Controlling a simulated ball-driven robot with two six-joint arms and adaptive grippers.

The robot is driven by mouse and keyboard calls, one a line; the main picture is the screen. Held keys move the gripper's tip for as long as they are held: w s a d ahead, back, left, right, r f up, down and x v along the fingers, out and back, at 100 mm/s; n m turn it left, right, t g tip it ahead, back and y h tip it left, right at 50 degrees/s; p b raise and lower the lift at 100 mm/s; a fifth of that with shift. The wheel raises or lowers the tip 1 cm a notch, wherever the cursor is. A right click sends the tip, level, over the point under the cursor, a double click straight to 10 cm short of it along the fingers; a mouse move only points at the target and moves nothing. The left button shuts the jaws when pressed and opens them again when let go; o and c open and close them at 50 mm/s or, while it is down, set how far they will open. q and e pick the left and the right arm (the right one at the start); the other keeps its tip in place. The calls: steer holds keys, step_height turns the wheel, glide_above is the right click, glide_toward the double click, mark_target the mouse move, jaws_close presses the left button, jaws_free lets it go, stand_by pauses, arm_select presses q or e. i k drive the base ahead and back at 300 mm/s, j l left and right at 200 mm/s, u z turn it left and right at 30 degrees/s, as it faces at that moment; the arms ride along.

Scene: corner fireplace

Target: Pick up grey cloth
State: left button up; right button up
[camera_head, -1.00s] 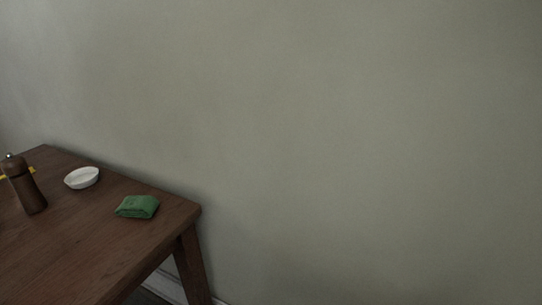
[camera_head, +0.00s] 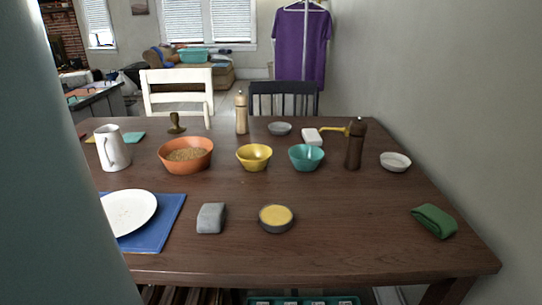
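The grey cloth (camera_head: 211,218) lies folded on the dark wooden table (camera_head: 345,235) near its front edge. It sits between a white plate (camera_head: 131,211) on a blue placemat (camera_head: 165,231) to its left and a small dark bowl with yellow contents (camera_head: 276,217) to its right. Nothing covers it. A folded green cloth (camera_head: 433,221) lies at the table's right end. Neither of my grippers shows in this view.
Several bowls, a white pitcher (camera_head: 112,148), a brown mill (camera_head: 355,143) and a light mill (camera_head: 241,112) stand farther back. Two chairs are behind the table. A blurry grey-green surface blocks the left side. Bare tabletop lies right of the dark bowl.

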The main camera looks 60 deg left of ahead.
mark_target(211, 217)
steer(key=u, duration=2.25)
